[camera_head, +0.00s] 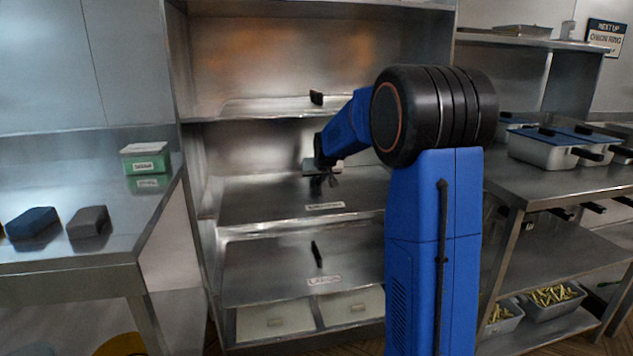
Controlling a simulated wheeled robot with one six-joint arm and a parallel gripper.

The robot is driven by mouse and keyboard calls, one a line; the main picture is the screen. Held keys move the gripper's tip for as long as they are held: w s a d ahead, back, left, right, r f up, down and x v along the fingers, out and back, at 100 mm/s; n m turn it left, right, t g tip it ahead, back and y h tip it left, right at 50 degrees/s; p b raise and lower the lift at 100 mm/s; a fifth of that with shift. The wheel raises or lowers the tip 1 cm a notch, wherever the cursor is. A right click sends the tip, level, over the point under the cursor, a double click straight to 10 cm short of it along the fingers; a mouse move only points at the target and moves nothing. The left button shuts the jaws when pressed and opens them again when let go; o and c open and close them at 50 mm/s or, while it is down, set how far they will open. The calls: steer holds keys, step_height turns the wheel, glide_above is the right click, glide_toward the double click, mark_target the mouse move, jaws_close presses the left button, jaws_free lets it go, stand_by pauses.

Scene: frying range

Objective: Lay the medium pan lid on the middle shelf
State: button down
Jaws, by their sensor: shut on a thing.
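My gripper (321,178) reaches into the middle bay of the steel shelf rack and is shut, its fingers pointing down. The thing in its jaws looks like the dark handle of the medium pan lid (262,198), a flat steel sheet low over the middle shelf (250,232). The jaws and wrist hide most of the handle. I cannot tell whether the lid touches the shelf. A small label (325,206) shows at the front below the gripper; its words are too blurred to read.
Another lid with a black handle (316,97) lies on the upper shelf, and one with an upright black handle (317,254) lies on the lower shelf. Rack posts (190,165) bound the bay. Side counters stand left and right, the right one with lidded pans (545,150).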

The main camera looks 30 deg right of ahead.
steer(key=shift+f, duration=0.25)
steer(key=c, duration=1.6)
jaws_free()
steer(key=shift+c, duration=0.2)
steer(key=shift+o, duration=1)
steer(key=shift+s+f, duration=0.1)
steer(key=shift+r, duration=3.65)
